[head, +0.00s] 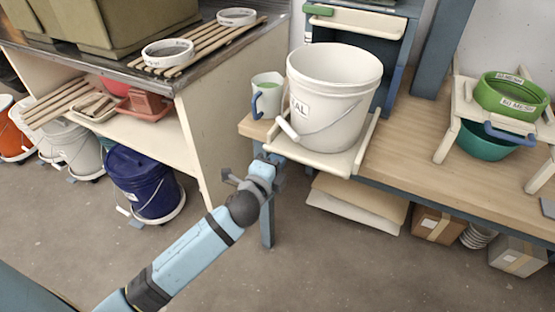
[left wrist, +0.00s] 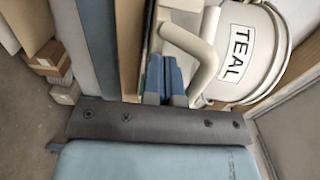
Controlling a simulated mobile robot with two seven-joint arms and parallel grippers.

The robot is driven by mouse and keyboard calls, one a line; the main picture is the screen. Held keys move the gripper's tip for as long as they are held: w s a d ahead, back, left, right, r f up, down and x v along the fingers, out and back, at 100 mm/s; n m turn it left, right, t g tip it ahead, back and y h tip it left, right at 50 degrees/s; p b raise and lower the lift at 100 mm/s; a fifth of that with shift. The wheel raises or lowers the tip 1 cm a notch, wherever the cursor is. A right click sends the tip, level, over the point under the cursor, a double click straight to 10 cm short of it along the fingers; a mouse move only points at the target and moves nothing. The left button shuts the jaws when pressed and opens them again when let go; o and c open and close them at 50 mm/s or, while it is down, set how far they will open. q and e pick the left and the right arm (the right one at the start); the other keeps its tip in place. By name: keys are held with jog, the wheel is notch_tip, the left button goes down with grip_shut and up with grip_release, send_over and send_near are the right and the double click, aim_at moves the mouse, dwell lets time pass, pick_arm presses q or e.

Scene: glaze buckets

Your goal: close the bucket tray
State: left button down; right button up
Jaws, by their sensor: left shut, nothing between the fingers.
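The cream bucket tray (head: 342,160) sticks out over the front edge of the wooden bench, with a white bucket (head: 340,80) standing on it. A pale bar handle (head: 289,131) is at the tray's front left; the curved handle also shows in the left wrist view (left wrist: 207,60). The bucket's label (left wrist: 237,53) reads TEAL there. My left gripper (head: 270,160) is just below and left of the handle. Its blue fingertips (left wrist: 165,76) are shut and empty, close beside the handle; whether they touch it I cannot tell. My right gripper is not in view.
A mug (head: 266,96) stands on the bench left of the bucket. A blue cabinet (head: 398,60) is behind it. A green sieve (head: 510,97) sits on a stand at right. A blue bucket (head: 143,182) is on the floor at left. The floor in front is clear.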

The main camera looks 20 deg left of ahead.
pick_arm(q)
jog(key=w+p, duration=0.1)
jog(key=w, duration=1.1)
jog(key=shift+d, duration=0.2)
jog(key=shift+w, duration=0.5)
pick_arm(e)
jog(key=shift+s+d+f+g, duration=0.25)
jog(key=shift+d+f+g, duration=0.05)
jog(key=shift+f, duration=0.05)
